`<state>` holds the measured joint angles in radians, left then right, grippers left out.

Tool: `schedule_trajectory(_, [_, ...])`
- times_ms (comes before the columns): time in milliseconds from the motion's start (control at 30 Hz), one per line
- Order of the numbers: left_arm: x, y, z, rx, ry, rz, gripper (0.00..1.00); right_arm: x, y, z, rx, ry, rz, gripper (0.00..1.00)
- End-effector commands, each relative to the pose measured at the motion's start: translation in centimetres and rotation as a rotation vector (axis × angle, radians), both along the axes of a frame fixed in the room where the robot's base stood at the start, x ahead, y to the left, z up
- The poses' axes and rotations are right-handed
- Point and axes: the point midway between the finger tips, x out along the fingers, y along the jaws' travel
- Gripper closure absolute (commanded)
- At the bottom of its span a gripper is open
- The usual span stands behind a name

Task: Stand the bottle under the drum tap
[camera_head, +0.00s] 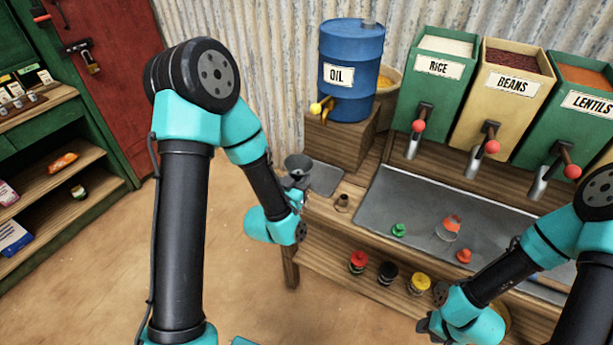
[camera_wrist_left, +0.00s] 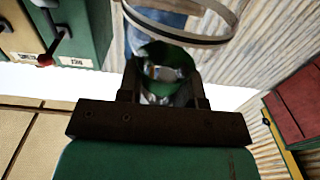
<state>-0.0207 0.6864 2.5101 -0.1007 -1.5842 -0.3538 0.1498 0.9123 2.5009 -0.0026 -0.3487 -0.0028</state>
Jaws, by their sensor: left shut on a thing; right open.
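The blue oil drum (camera_head: 350,75) stands on a wooden block, with its brass tap (camera_head: 322,106) facing front left. My left gripper (camera_head: 297,196) is near the small grey plate (camera_head: 325,180) below the tap, partly hidden by its own wrist. In the left wrist view it (camera_wrist_left: 160,98) is shut on a clear, round, green-tinted thing (camera_wrist_left: 165,73), which looks like the bottle. A grey funnel (camera_head: 298,162) shows just above this gripper in the head view. The bottle's base is hidden. My right gripper (camera_head: 430,323) is open, low at the front right, away from the drum.
Rice (camera_head: 436,70), beans (camera_head: 499,90) and lentils (camera_head: 575,115) dispensers stand right of the drum. A clear jar (camera_head: 446,231), a green cap (camera_head: 399,230) and an orange cap (camera_head: 464,256) are on the long grey tray (camera_head: 405,190). A small brown cup (camera_head: 342,202) stands near the counter's edge.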

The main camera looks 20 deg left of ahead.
Motion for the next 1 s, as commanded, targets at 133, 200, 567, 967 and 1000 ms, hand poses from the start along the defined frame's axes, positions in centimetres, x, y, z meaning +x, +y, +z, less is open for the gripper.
schedule_trajectory(133, [0.1, 0.5, 0.1, 0.0, -0.002, -0.023, 1.0, 0.0, 0.0, 0.0, 0.0, 0.0, 0.0, 0.57])
schedule_trajectory(200, [0.1, 0.5, 0.1, 0.0, -0.002, -0.027, 1.0, 0.0, 0.0, 0.0, 0.0, 0.0, -0.001, 0.57])
schedule_trajectory(567, [0.7, 0.3, 0.0, 0.0, -0.002, -0.026, 1.0, 0.0, 0.0, 0.0, 0.0, 0.0, -0.001, 0.57])
schedule_trajectory(967, [8.1, -0.8, 0.0, -0.001, -0.004, -0.025, 1.0, 0.0, 0.0, 0.0, 0.0, 0.0, 0.0, 0.57])
schedule_trajectory(1000, [8.9, -0.9, 0.0, -0.001, -0.004, -0.025, 1.0, 0.0, 0.0, 0.0, 0.0, 0.0, 0.0, 0.57])
